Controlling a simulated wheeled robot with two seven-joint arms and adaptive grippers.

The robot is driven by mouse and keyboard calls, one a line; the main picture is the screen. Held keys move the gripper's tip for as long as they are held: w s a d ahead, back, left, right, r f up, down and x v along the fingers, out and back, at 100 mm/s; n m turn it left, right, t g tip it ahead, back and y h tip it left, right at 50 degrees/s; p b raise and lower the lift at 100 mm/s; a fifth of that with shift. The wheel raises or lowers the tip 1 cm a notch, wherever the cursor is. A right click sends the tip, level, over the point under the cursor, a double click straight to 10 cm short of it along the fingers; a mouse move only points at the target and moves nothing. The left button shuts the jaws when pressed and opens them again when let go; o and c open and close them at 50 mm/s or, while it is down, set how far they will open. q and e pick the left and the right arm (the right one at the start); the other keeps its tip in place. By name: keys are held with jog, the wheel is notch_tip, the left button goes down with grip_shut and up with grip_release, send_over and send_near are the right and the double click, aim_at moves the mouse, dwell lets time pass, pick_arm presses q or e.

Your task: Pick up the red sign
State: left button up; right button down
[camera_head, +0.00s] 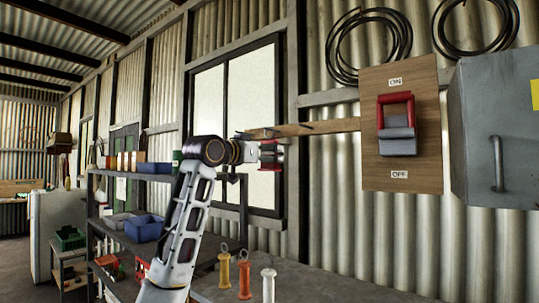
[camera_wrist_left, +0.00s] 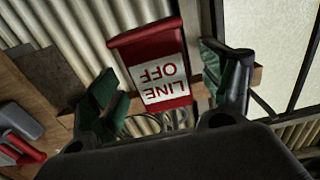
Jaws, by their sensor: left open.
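The red sign (camera_wrist_left: 150,48) carries a white panel reading "LINE OFF", upside down in the left wrist view. My left gripper (camera_wrist_left: 166,92) is open, with one green-padded finger on each side of the sign. I cannot tell whether the fingers touch it. In the head view my left gripper (camera_head: 262,152) is at the wooden rail on the wall, and the red sign (camera_head: 270,157) shows only as a small red and white patch there. My right gripper is not in view.
A wooden switch board (camera_head: 432,130) with a red-handled switch (camera_head: 397,125) is right of the gripper. A grey metal box (camera_head: 497,135) is farther right. A shelf (camera_head: 120,172) with boxes stands left.

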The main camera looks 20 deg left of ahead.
pick_arm(q)
jog(key=shift+p+x, duration=0.3)
jog(key=shift+x, duration=0.5)
jog(key=shift+w+d, duration=0.15)
jog(key=shift+w, duration=0.15)
jog(key=c, duration=1.2)
jog(key=shift+o, duration=0.2)
jog(key=shift+r, duration=0.15)
